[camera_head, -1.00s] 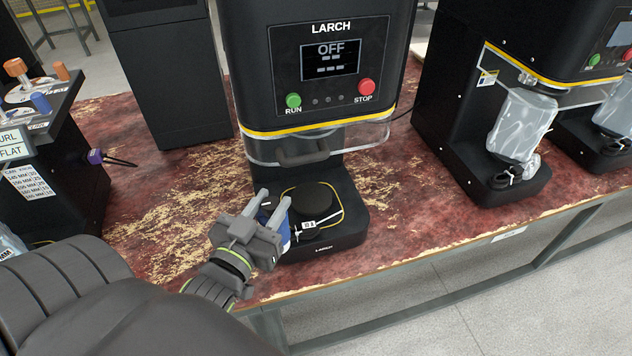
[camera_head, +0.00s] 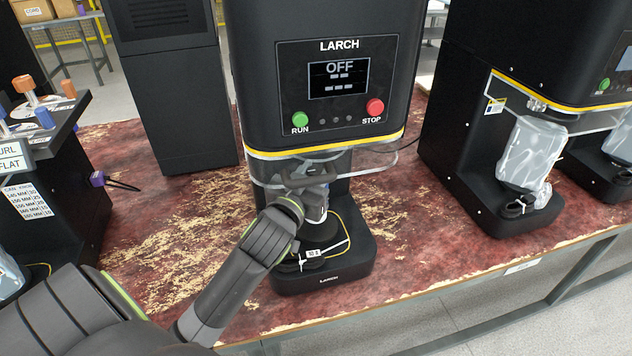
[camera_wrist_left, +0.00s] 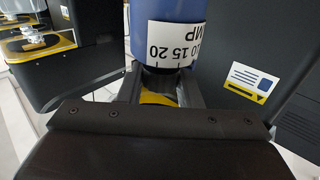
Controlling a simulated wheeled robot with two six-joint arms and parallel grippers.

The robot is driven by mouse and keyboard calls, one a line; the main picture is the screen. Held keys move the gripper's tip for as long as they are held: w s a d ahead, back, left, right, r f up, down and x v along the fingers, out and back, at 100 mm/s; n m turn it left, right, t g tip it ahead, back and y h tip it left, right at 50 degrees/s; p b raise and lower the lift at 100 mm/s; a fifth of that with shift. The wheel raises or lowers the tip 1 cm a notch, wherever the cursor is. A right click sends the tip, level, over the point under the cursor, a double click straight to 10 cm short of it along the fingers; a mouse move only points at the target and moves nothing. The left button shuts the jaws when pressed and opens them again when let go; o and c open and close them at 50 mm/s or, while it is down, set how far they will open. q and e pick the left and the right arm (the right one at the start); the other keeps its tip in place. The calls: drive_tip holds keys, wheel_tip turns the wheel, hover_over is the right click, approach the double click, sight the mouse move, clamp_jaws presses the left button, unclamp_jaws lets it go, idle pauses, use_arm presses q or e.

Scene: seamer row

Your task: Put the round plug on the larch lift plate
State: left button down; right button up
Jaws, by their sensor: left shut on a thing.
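The larch lift plate (camera_head: 325,232) is a dark round disc on the base of the LARCH machine, partly hidden by my wrist and the plug. The plug is over the plate; I cannot tell whether it touches. My right gripper is not in view.
The LARCH seamer (camera_head: 330,85) reads OFF; its clear guard (camera_head: 372,160) hangs close around my gripper. A small white tag (camera_head: 313,253) lies at the front of the base. Another seamer (camera_head: 455,130) stands at right, a dark control box (camera_head: 45,190) at left.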

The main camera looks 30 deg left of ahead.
use_arm(q)
drive_tip(key=shift+w, duration=0.4)
drive_tip(key=shift+f, duration=1.7)
drive_tip(key=shift+f, duration=0.15)
drive_tip(key=c, duration=1)
unclamp_jaws()
drive_tip(key=shift+c, duration=0.2)
drive_tip(key=s+d+b, duration=0.1)
drive_tip(key=s+d, duration=0.1)
drive_tip(key=s, duration=1)
drive_tip(key=shift+b, duration=0.4)
